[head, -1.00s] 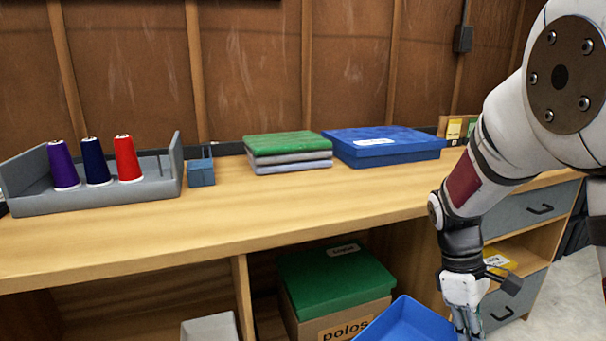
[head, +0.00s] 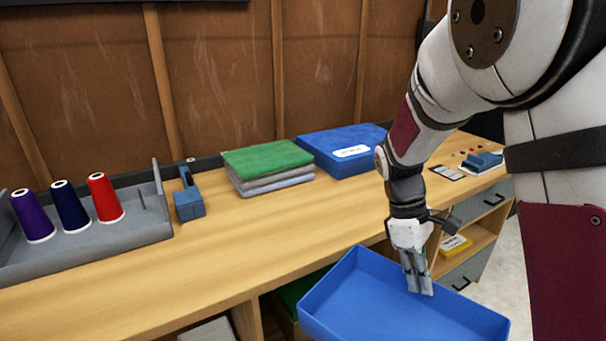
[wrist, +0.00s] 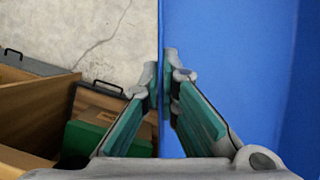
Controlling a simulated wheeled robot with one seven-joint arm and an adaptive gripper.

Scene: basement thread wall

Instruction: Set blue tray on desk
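The blue tray (head: 385,305) is an open, shallow box in front of the desk's front edge, at about desk-top height or a little lower. My gripper (head: 420,285) points down at its far wall. In the wrist view my gripper (wrist: 167,95) has one finger on each side of the tray's wall (wrist: 168,30), closed on it. The tray (wrist: 235,60) fills the right of that view. The wooden desk (head: 240,240) has bare top in front of its folded cloths and blue box.
On the desk stand a grey rack (head: 130,232) with purple, navy and red thread cones, a small blue block-like tool (head: 188,203), folded green and grey cloths (head: 268,165) and a blue lidded box (head: 335,150). A green-lidded box (head: 290,292) is on the shelf below.

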